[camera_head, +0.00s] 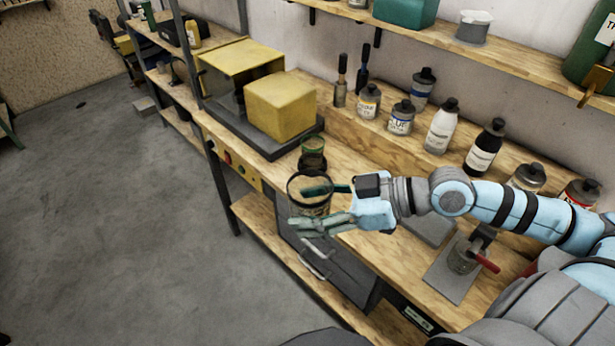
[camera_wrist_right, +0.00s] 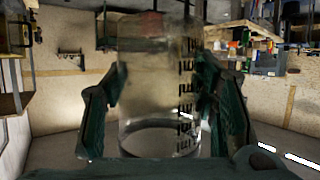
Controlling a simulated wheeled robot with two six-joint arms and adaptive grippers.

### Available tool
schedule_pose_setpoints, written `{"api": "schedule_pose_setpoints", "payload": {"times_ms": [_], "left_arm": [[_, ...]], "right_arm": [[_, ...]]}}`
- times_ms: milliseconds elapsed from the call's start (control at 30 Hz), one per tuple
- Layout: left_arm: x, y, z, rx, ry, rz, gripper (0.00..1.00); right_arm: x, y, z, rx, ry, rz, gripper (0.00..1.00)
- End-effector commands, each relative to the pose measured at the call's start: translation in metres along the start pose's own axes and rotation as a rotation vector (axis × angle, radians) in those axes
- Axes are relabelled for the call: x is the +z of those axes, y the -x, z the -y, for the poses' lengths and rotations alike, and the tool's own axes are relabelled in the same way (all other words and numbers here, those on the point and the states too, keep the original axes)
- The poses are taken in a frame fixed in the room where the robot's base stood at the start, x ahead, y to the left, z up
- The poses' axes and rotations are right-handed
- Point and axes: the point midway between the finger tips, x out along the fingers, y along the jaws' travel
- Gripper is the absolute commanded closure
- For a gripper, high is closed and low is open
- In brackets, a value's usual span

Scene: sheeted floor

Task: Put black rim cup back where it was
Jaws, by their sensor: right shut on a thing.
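The black rim cup (camera_head: 308,204) is a clear, see-through beaker with a dark rim. My right gripper (camera_head: 300,208) is shut on it, with the green fingers on either side of the cup wall. The cup is upright at the front edge of the workbench, seemingly above the lower shelf; its exact height is hard to tell. In the right wrist view the cup (camera_wrist_right: 158,95) stands between the two fingers, shows black graduation marks and looks empty. A second, green-rimmed cup (camera_head: 313,152) stands on the bench just behind it. My left gripper is out of view.
A yellow box-shaped machine (camera_head: 281,106) stands on the bench at the back left. Several bottles (camera_head: 440,128) line a raised ledge along the wall. A small stand with a red handle (camera_head: 484,261) is at the right. Open floor (camera_head: 110,220) lies to the left.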

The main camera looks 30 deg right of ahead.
Motion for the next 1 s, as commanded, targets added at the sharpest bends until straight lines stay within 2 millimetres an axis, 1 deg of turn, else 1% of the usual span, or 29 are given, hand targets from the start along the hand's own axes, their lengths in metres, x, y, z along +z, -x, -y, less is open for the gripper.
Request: {"api": "schedule_pose_setpoints", "payload": {"times_ms": [67, 167, 200, 267, 300, 367, 400, 500, 533, 600, 633, 700, 767, 867, 967, 1000], "left_arm": [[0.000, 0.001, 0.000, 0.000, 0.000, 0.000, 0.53], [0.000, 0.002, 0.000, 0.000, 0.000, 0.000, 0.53], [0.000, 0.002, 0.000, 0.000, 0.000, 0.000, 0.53], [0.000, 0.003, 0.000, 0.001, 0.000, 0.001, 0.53], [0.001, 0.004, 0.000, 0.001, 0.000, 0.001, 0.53], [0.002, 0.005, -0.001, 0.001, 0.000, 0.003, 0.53], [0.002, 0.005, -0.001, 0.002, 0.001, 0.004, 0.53], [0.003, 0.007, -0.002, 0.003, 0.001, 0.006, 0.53], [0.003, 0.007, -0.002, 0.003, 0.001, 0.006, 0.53], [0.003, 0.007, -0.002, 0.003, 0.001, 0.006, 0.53], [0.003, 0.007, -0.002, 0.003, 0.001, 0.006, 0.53], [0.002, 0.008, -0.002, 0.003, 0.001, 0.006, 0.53], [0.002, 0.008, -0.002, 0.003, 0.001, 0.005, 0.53], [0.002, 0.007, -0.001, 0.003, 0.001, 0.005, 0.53], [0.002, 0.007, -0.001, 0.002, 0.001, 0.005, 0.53], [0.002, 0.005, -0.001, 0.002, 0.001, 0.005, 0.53]], "right_arm": [[0.002, 0.001, -0.021, 0.051, -0.020, 0.000, 0.86], [0.005, 0.003, -0.063, 0.156, -0.065, -0.002, 0.86], [0.007, 0.004, -0.085, 0.212, -0.088, -0.001, 0.86], [0.011, 0.008, -0.120, 0.309, -0.131, -0.002, 0.86], [0.014, 0.012, -0.144, 0.379, -0.162, -0.001, 0.86], [0.021, 0.019, -0.180, 0.490, -0.213, 0.000, 0.86], [0.025, 0.024, -0.202, 0.563, -0.245, 0.000, 0.86], [0.039, 0.036, -0.247, 0.730, -0.319, 0.004, 0.86], [0.042, 0.039, -0.257, 0.771, -0.337, 0.004, 0.86], [0.050, 0.045, -0.276, 0.852, -0.371, 0.007, 0.86], [0.052, 0.047, -0.281, 0.877, -0.382, 0.007, 0.86], [0.059, 0.049, -0.289, 0.918, -0.398, 0.010, 0.86], [0.069, 0.047, -0.291, 0.932, -0.404, 0.013, 0.86], [0.097, 0.036, -0.290, 0.934, -0.407, 0.017, 0.86], [0.133, 0.021, -0.289, 0.933, -0.408, 0.015, 0.86], [0.149, 0.014, -0.289, 0.934, -0.406, 0.016, 0.86]]}}
